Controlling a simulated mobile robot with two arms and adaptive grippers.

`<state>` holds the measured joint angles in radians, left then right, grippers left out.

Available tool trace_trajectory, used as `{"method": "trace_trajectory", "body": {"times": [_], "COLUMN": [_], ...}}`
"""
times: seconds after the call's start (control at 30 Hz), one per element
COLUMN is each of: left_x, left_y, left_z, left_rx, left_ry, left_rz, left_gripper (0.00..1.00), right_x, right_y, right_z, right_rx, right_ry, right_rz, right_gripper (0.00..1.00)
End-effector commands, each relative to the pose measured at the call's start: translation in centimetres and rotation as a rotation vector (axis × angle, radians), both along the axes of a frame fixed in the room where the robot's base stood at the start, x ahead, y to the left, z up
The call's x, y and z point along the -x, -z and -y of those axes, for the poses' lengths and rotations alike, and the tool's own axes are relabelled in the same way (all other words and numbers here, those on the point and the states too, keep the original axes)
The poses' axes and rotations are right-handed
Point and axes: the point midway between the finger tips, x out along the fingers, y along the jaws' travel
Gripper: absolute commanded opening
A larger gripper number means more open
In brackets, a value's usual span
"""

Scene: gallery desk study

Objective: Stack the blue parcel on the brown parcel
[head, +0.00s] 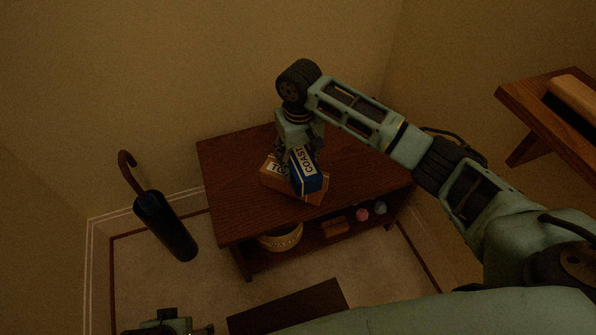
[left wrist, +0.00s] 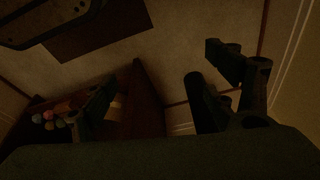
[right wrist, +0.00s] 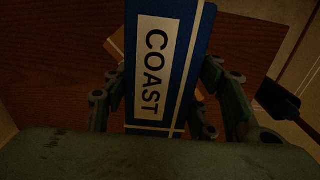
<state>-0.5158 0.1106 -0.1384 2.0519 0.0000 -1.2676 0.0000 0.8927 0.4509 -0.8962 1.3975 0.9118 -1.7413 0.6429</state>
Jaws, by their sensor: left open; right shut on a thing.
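The blue parcel (head: 309,177) has a white label reading COAST. My right gripper (head: 299,155) is shut on it, and the parcel also fills the middle of the right wrist view (right wrist: 165,70) between the fingers (right wrist: 165,105). The brown parcel (head: 270,181) lies on the wooden table, below and partly hidden by the blue one. In the head view the blue parcel overlaps it; I cannot tell whether they touch. A corner of the brown parcel shows in the right wrist view (right wrist: 116,43). My left gripper (left wrist: 160,95) is open and empty, low, away from the parcels.
The table (head: 230,160) has bare top around the parcels. Its lower shelf holds a round basket (head: 281,240) and small coloured things (head: 362,214). A dark umbrella stand (head: 165,228) is at left. A wall shelf (head: 530,105) is at right.

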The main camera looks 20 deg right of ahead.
Motion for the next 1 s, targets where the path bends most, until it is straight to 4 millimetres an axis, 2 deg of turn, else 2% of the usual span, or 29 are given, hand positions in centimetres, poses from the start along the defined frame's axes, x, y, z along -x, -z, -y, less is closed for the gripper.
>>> {"method": "trace_trajectory", "body": {"times": [0.17, 0.4, 0.5, 0.93, 0.97, 1.0], "left_x": [-0.1, 0.1, 0.2, 0.2, 0.2, 0.2], "left_y": [-1.2, -4.3, -5.0, -4.6, -4.4, -4.4], "left_z": [0.0, -0.1, -0.2, -0.2, -0.2, -0.2], "left_rx": [0.000, 0.001, 0.001, 0.000, 0.000, 0.000], "left_ry": [-0.001, -0.003, -0.004, -0.005, -0.004, -0.005], "left_rz": [0.009, 0.025, 0.026, 0.022, 0.021, 0.020], "left_gripper": [0.79, 0.79, 0.79, 0.79, 0.79, 0.79], "right_x": [-0.2, -0.2, -0.2, -0.2, -0.1, -0.2], "right_y": [1.0, 3.8, 4.1, 4.3, 4.4, 4.4], "right_z": [-0.2, -0.2, -0.2, -0.2, -0.2, -0.2], "right_rx": [0.001, 0.001, 0.000, -0.001, 0.000, 0.000], "right_ry": [0.001, 0.001, 0.000, 0.000, 0.000, 0.000], "right_rz": [-0.001, 0.000, 0.001, 0.001, 0.000, 0.000], "right_gripper": [0.15, 0.15, 0.15, 0.15, 0.54, 0.58]}}
